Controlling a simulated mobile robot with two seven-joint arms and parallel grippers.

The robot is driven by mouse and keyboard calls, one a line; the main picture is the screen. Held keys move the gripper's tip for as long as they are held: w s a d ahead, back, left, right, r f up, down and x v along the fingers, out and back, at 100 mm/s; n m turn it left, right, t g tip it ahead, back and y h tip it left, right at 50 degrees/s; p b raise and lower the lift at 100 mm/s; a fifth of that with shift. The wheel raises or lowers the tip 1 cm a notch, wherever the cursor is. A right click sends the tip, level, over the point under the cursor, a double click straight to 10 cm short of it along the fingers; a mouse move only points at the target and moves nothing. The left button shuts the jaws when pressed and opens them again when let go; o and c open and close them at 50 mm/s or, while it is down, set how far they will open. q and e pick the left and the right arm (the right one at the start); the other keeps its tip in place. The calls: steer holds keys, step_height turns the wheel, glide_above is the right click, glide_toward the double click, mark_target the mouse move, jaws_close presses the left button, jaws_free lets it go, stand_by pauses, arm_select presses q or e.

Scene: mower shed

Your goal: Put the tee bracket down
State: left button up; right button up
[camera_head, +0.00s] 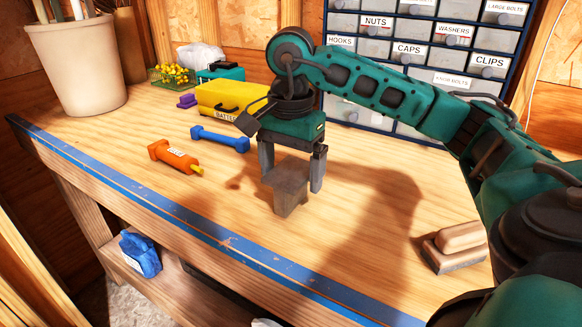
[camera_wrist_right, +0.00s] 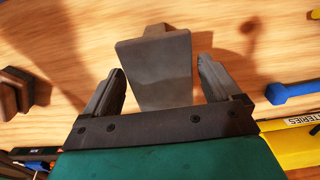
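The tee bracket (camera_head: 290,188) is a grey-brown block with a wider top and a narrower lower part. It appears to stand upright on the wooden workbench (camera_head: 350,235), though the exact contact at its foot is hard to tell. My right gripper (camera_head: 291,176) points down over it, with one finger on each side. In the right wrist view, the bracket (camera_wrist_right: 155,70) sits between the spread fingers of the gripper (camera_wrist_right: 158,75), with gaps showing beside it. The right gripper is open around the bracket. My left gripper is not in view.
A wooden-handled block (camera_head: 456,246) lies at right. A labelled drawer cabinet (camera_head: 420,50) stands behind. The bench's blue front edge (camera_head: 210,236) is near; bare wood surrounds the bracket.

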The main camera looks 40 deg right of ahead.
mark_target(291, 172)
steer(key=shift+o, duration=0.5)
steer(key=shift+r, duration=0.1)
step_height(291, 172, up, 12)
steer(key=p, duration=0.5)
